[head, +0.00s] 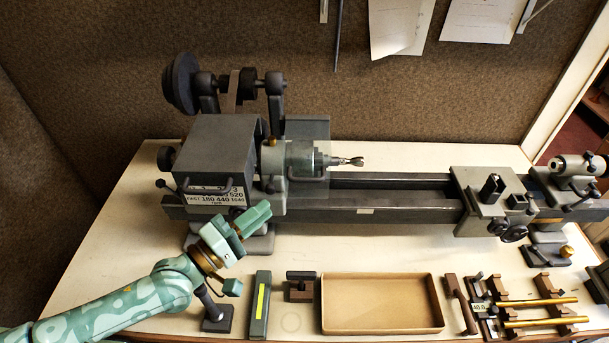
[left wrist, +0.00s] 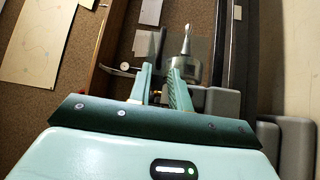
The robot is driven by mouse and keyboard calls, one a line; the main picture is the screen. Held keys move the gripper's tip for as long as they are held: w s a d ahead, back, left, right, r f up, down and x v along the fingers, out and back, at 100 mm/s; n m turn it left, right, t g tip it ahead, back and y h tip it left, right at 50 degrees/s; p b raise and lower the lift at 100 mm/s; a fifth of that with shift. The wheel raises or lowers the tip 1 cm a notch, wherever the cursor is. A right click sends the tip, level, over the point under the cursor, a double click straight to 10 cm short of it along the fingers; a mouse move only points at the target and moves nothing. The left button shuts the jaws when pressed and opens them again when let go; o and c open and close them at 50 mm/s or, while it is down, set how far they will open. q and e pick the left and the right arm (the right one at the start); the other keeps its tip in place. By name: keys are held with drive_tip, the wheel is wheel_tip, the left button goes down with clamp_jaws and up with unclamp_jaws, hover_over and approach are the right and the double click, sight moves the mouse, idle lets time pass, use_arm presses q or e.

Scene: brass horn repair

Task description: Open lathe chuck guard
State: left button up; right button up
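The lathe's chuck (head: 301,160) is a grey cylinder holding a bit that points right. A clear, see-through guard (head: 322,160) appears to cover the chuck's front; its exact edges are hard to make out. In the left wrist view the chuck (left wrist: 187,72) and bit are beyond the fingertips, slightly right of centre. My left gripper (head: 243,222) is in front of the headstock, left of and nearer than the chuck. Its two fingers (left wrist: 158,75) are apart with nothing held between them. The gripper does not appear to touch the guard. My right gripper is not visible.
The grey headstock cover (head: 216,146) carries a speed label. The lathe bed (head: 395,198) runs right to the carriage (head: 490,195). A tan tray (head: 380,303), a dark green case (head: 260,305) and a rack with brass rods (head: 535,302) line the bench front.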

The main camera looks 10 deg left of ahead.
sight(301, 181)
use_arm(q)
drive_tip(key=x, duration=1.2)
drive_tip(key=shift+p, duration=0.4)
clamp_jaws()
